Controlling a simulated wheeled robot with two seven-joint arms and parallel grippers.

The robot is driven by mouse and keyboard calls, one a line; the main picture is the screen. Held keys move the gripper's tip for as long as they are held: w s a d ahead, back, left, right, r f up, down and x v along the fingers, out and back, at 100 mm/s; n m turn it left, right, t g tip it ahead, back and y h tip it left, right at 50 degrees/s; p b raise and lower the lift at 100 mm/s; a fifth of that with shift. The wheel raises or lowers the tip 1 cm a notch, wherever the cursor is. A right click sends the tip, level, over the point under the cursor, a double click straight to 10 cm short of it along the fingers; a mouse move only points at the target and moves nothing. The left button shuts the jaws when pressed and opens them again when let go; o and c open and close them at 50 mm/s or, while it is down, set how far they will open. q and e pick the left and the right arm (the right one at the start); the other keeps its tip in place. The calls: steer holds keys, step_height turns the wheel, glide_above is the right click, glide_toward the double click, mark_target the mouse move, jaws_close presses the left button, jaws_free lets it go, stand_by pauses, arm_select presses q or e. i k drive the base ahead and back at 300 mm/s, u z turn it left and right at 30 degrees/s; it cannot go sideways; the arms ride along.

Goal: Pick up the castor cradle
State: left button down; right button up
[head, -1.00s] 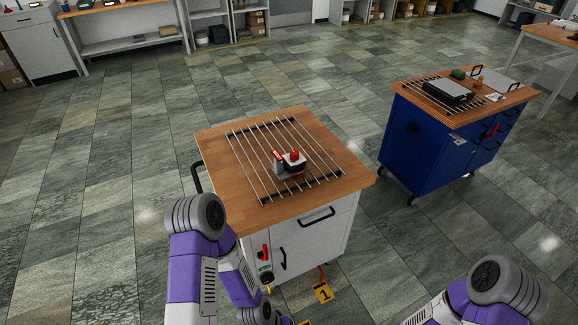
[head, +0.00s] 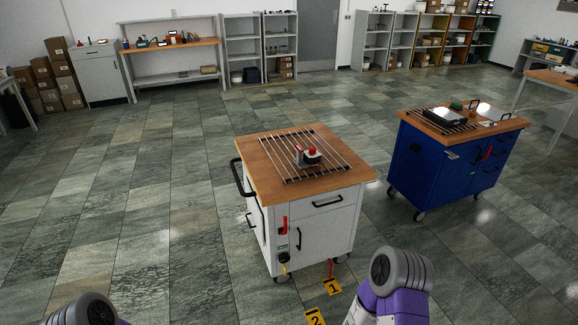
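I cannot tell for sure which thing is the castor cradle. A yellow piece marked 1 (head: 332,287) lies on the floor by the front castor (head: 342,258) of the white cart (head: 322,240), with a red strip behind it. A second yellow piece marked 2 (head: 315,317) is nearer, partly cut off by the bottom edge. Only parts of my arms show, at the bottom left and bottom right. Neither gripper is in view.
The white cart has a wooden top (head: 262,178) with a metal rod rack (head: 285,152) and a small red-topped device (head: 311,154). A blue cart (head: 440,165) stands to the right. Shelves and boxes line the back wall. The tiled floor on the left is clear.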

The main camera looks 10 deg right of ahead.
mark_target(299, 161)
steer(key=z, duration=0.8)
steer(key=i, duration=0.75)
steer(key=z, duration=0.85)
steer(key=i, duration=1.25)
steer(key=u, duration=1.1)
steer(key=i, duration=0.7)
steer(key=u, duration=0.85)
